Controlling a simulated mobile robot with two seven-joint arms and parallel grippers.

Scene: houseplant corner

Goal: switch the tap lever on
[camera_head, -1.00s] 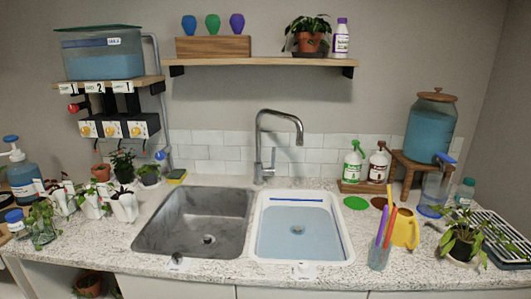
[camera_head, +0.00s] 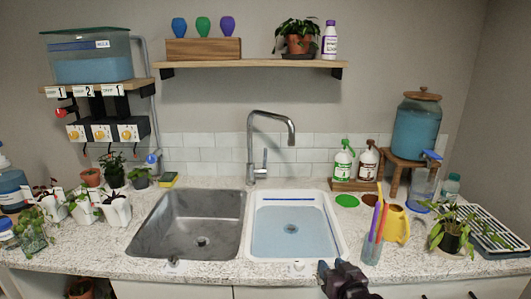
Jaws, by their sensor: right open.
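The chrome tap (camera_head: 252,140) stands behind the sink, with its tall spout arching over to the right. Its small lever (camera_head: 264,157) is on the right side of the tap body and points upward. No water is seen running from the spout. My right gripper (camera_head: 335,268) is at the bottom edge, in front of the counter and right of the white basin. It is open and empty, well short of the tap and lower in the picture. My left gripper is not in view.
A steel sink bowl (camera_head: 190,222) and a white basin of bluish water (camera_head: 293,240) lie before the tap. A cup of coloured sticks (camera_head: 373,245) and a yellow watering can (camera_head: 397,225) stand to the right. A wooden shelf (camera_head: 250,65) hangs above.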

